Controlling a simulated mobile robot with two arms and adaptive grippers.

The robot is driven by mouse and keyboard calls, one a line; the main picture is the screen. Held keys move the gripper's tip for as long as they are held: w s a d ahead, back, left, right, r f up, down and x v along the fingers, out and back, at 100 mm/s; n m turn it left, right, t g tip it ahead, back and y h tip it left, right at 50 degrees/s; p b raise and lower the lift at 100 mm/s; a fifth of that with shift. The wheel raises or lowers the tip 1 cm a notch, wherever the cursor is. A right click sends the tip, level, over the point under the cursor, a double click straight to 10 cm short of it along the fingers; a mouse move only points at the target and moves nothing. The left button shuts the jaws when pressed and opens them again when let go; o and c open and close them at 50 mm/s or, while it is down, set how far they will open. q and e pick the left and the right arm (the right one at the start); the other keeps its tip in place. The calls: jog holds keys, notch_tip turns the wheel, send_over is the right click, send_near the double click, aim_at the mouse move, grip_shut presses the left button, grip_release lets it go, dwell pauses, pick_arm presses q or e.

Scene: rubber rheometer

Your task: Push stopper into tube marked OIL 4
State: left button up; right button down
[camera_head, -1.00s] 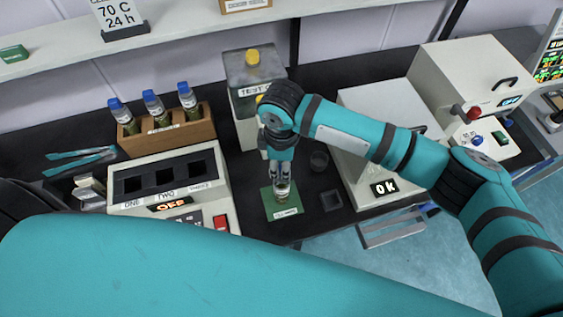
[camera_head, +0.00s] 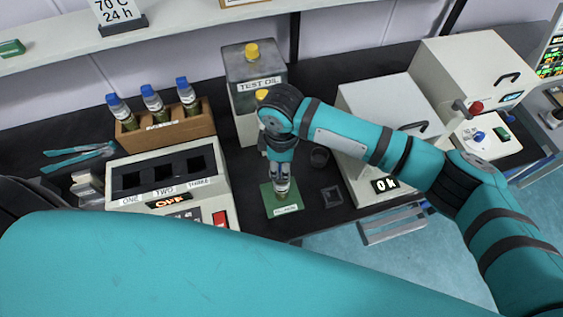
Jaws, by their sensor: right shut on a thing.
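My right gripper (camera_head: 281,186) points down over a green labelled mat (camera_head: 288,210) on the dark bench. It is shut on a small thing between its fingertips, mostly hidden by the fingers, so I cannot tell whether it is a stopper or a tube. Three tubes with blue tops stand in a wooden rack (camera_head: 172,137): left (camera_head: 122,115), middle (camera_head: 155,104) and right (camera_head: 189,97). Their markings are too small to read, and I cannot pick out OIL 4. My left gripper is out of view.
A grey TEST OIL container (camera_head: 262,100) stands behind my right gripper. A white block unit (camera_head: 200,165) with three dark wells is left of the mat. Pliers (camera_head: 78,156) lie far left.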

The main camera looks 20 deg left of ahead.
jog(key=shift+f, duration=0.45)
jog(key=c, duration=1.1)
grip_release()
jog(key=shift+f, duration=0.1)
notch_tip(320, 180, up, 6)
jog(key=p, duration=0.6)
